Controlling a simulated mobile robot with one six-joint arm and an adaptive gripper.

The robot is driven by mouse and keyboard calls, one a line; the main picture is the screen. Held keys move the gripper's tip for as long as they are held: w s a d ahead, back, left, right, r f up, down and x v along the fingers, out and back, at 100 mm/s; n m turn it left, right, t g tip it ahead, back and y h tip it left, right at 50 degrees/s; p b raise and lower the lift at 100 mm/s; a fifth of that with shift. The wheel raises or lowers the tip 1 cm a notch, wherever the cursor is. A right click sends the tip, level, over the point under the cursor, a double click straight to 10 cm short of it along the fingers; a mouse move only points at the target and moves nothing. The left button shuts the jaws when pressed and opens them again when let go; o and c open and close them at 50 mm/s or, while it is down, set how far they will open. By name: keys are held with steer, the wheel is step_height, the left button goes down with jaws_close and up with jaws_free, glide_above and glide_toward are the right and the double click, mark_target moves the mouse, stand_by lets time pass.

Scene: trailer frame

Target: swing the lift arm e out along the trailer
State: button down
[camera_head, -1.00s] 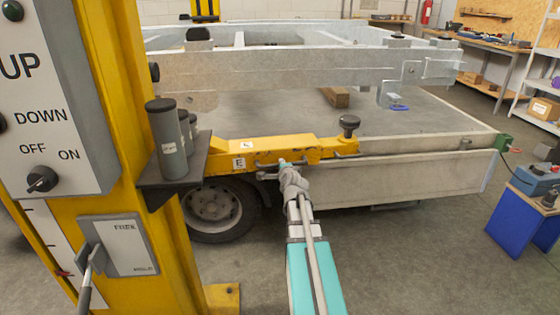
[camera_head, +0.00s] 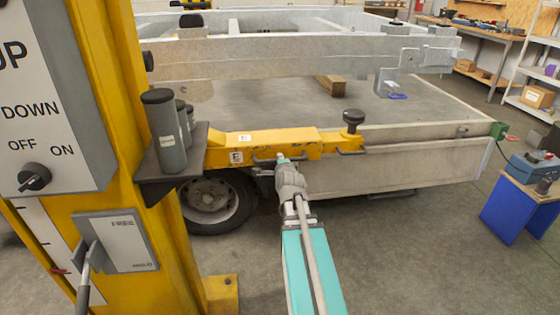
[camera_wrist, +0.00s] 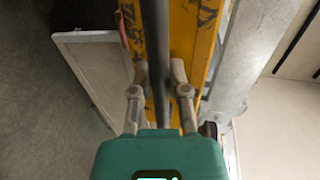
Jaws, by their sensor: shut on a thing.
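The yellow lift arm e (camera_head: 300,138) reaches right from the yellow post, marked with a small E label. It lies in front of the trailer's side, above the wheel. A dark round pad (camera_head: 353,118) stands on its outer end. My gripper (camera_head: 282,160) is at the front face of the arm, about midway along. In the wrist view, my gripper's fingers (camera_wrist: 160,72) close around a dark grey bar (camera_wrist: 156,35) beside the yellow arm (camera_wrist: 187,38). The bar's ends are not clear there.
The post (camera_head: 160,250) has a control box (camera_head: 50,100) and a shelf with dark cylinders (camera_head: 164,130). The trailer (camera_head: 390,172) fills the space behind the arm. A blue stand (camera_head: 512,212) is at the right. The floor in front is clear.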

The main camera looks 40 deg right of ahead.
steer(key=c, duration=0.8)
jaws_free()
steer(key=shift+s+d, duration=0.15)
steer(key=shift+o, duration=1)
